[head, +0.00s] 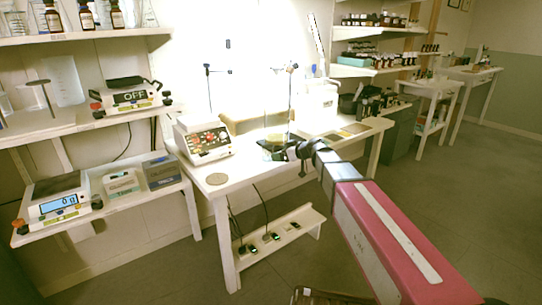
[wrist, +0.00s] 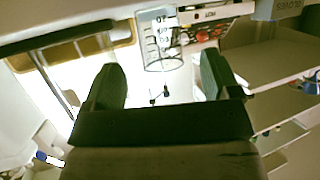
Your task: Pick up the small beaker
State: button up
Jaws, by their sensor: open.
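A small clear glass beaker (wrist: 160,45) with dark graduation marks shows at the top middle of the wrist view. My gripper (wrist: 160,64) is open and empty, with one dark finger on each side of the picture. The beaker lies beyond the fingertips, roughly in line with the gap between them, and it does not appear to be touched. In the head view my gripper (head: 272,148) is low over the white table (head: 225,187), near its middle. The beaker is too small and too close to the gripper to make out there.
A white device with a keypad (head: 206,141) stands left of my gripper on the table. A thin stand (head: 290,100) rises just behind the gripper. Shelves with scales and bottles line the left wall.

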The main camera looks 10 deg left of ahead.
aim_at(268, 154)
jog(key=x, duration=0.8)
jog(key=shift+w+r, duration=0.15)
jog(key=c, duration=1)
